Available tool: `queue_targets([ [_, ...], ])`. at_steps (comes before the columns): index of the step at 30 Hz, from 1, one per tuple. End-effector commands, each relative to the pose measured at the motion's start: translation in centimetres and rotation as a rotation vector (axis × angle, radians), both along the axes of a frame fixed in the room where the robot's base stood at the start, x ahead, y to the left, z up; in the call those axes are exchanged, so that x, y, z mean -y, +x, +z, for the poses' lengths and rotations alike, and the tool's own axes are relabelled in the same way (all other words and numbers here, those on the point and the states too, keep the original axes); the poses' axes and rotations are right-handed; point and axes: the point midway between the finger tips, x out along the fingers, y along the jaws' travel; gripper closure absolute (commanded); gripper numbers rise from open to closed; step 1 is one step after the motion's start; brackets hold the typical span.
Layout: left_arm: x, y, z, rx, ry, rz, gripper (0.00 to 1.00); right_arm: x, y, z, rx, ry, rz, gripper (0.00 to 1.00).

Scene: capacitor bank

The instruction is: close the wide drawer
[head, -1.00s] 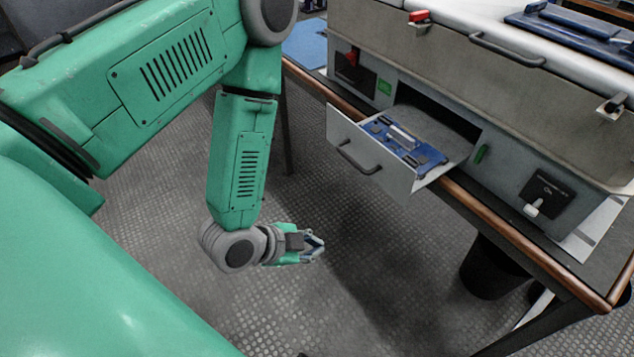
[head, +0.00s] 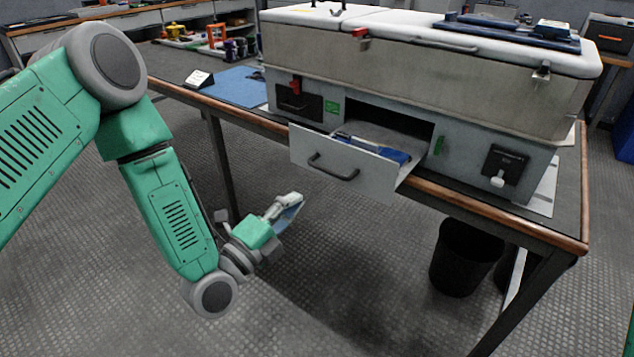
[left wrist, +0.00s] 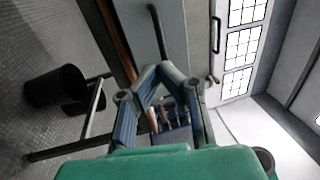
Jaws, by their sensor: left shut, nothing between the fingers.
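The wide drawer (head: 376,178) stands pulled out from the grey cabinet (head: 400,75) on the table. It has a pale front with a dark bar handle (head: 333,168), and blue and light items lie inside. My left gripper (head: 294,204) is shut and empty, below and left of the drawer front, apart from it in the head view. In the left wrist view my left gripper's fingertips (left wrist: 163,68) meet, with the drawer's pale front (left wrist: 176,30) and dark handle (left wrist: 156,30) beyond them. My right gripper is not in view.
The table's wooden edge (head: 480,208) runs under the drawer. A black bin (head: 464,258) stands on the floor below. A red switch (head: 295,86) and a black panel (head: 503,165) flank the drawer opening. The floor in front of the drawer is clear.

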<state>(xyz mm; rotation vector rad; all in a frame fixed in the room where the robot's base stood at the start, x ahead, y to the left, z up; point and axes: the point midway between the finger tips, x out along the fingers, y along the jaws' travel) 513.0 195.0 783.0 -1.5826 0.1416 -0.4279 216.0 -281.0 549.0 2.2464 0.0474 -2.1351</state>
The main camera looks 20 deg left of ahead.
Motion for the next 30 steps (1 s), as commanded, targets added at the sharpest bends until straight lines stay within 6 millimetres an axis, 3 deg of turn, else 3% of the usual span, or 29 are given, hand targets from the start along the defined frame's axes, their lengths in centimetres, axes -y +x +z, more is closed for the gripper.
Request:
queue_targets([
  [6, 1.8, 4.1, 0.8, 0.002, 0.001, 0.001, 1.0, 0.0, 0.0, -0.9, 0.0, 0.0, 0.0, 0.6],
  [12, 2.6, 6.2, 1.2, -0.001, 0.004, 0.0, 1.0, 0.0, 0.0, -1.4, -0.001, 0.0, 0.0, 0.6],
  [30, 3.0, 7.1, 1.3, -0.001, 0.002, -0.002, 1.0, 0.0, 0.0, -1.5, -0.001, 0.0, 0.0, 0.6],
])
